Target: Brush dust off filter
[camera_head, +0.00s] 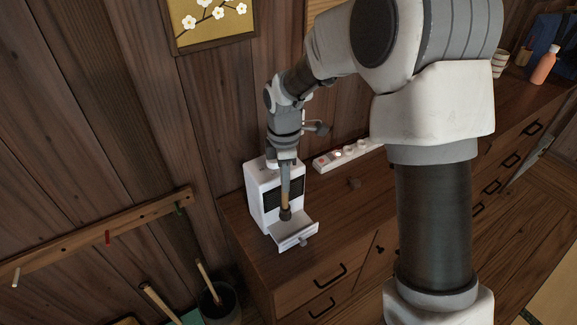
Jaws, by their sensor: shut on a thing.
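A white box-shaped unit (258,196) with a dark grille (298,191) stands on the left end of the wooden cabinet. A white tray (288,232) juts out from its lower front, with a small knob on the tray's front face. My gripper (286,172) points down in front of the unit and is shut on a brush with a wooden handle (286,194). The brush's dark head (285,214) is down at the tray; I cannot tell whether it touches. The filter is not clearly distinguishable, and dust is too small to make out.
An orange bottle (543,66) stands far right. A peg rail (100,238) and a dark bucket (219,303) are at left. The cabinet's front right top is clear.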

